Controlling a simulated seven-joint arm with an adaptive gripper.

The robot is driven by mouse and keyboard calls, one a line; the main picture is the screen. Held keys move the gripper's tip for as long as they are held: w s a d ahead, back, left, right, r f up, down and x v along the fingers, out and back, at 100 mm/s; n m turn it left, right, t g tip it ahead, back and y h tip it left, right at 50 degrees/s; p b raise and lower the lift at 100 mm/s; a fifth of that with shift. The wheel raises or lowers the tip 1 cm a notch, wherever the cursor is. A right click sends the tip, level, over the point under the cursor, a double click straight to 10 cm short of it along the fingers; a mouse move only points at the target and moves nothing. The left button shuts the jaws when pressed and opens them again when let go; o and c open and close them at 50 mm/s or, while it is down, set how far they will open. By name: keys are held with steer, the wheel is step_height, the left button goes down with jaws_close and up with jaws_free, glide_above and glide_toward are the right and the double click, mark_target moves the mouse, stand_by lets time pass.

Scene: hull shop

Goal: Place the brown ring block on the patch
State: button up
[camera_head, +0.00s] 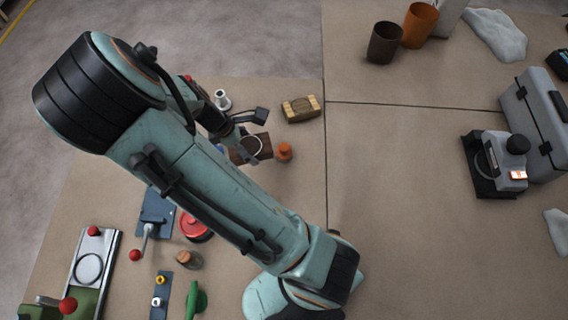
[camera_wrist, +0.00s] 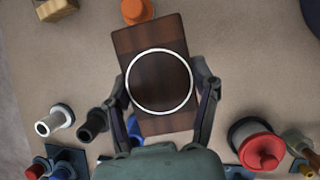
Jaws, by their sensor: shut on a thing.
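The brown ring block (camera_wrist: 158,40) is a flat dark wooden block with a white ring on its top face. My gripper (camera_wrist: 163,88) is shut on it, with one finger against each long side. In the head view the block (camera_head: 262,140) shows partly behind my gripper (camera_head: 246,142) and arm. I cannot tell whether the block touches the table. No surface is clearly the patch; a pale plate (camera_head: 101,245) with a dark ring outline lies at the lower left of the head view.
An orange knobbed piece (camera_head: 284,152) stands close beside the block, and a tan wooden block (camera_head: 301,109) lies beyond it. A red-lidded pot (camera_head: 194,226), a cork-topped jar (camera_head: 189,259) and a green piece (camera_head: 196,299) stand at lower left.

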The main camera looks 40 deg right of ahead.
steer(key=s+d+m+g+y, duration=0.2)
steer(key=s+d+m, duration=0.5)
steer(key=s+d, duration=0.4)
steer(key=m+y, duration=0.2)
steer(key=m, duration=0.3)
glide_above(366, 196)
steer(key=w, duration=0.2)
steer(key=f, duration=0.5)
steer(key=s+f, duration=0.1)
steer(key=f, duration=0.2)
steer(key=shift+f, duration=0.35)
steer(key=shift+f, duration=0.15)
steer(key=o, duration=1.2)
steer(key=v, duration=1.2)
